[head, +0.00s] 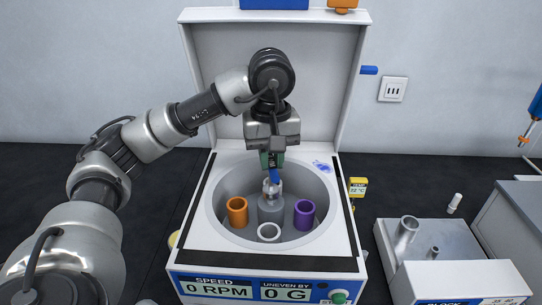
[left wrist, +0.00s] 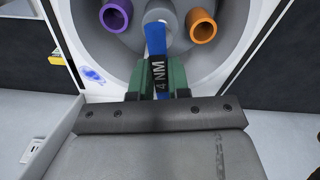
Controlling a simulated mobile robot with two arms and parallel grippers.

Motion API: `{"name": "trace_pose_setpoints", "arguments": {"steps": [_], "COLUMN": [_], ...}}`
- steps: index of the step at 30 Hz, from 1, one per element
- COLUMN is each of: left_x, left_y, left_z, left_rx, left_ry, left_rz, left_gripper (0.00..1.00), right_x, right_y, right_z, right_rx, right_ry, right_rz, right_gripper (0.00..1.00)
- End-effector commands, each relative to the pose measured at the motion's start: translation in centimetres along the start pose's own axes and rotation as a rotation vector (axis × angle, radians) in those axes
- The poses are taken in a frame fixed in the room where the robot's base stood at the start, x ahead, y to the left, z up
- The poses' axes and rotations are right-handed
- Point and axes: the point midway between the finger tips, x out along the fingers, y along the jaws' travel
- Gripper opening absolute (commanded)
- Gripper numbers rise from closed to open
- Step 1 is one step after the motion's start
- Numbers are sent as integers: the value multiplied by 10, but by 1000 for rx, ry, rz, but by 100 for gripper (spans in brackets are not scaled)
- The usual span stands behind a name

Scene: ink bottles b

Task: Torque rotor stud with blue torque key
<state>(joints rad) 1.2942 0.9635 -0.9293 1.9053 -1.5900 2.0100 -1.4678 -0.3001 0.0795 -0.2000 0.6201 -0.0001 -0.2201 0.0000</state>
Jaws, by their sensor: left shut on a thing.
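The blue torque key (head: 275,177) hangs between the fingers of my left gripper (head: 271,158), pointing down into the centrifuge bowl (head: 219,186). In the left wrist view the key (left wrist: 155,40) carries the text "4 NM" and sits between the green fingers of the gripper (left wrist: 157,82). The grey rotor (head: 270,210) is in the bowl, with light metal parts at its top centre, right beneath the key. The stud itself is hard to make out, and I cannot tell whether the key touches it. My right gripper is not in view.
Orange (head: 237,211), purple (head: 304,213) and white (head: 269,232) tubes surround the rotor. The raised lid (head: 205,75) stands behind my arm. The front panel (head: 250,289) reads 0 RPM and 0 G. A metal block with tubes (head: 440,246) stands at right.

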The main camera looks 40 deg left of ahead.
Motion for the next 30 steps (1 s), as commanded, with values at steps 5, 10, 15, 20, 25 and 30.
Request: {"name": "trace_pose_setpoints", "arguments": {"steps": [5,10,15,20,25,30], "left_x": [0,0,0,4,8,13], "left_y": [0,0,0,0,0,0], "left_z": [0,0,0,0,0,0], "left_rx": [-3,-2,-1,-1,-1,-1], "left_ry": [0,0,0,0,0,0], "left_rz": [0,0,0,0,0,0], "left_gripper": [0,0,0,0,0,0], "right_x": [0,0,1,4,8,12], "right_y": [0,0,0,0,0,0], "right_z": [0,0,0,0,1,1], "right_rx": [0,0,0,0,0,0], "right_ry": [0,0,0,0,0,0], "right_rz": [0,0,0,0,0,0], "right_gripper": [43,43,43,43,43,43]}}
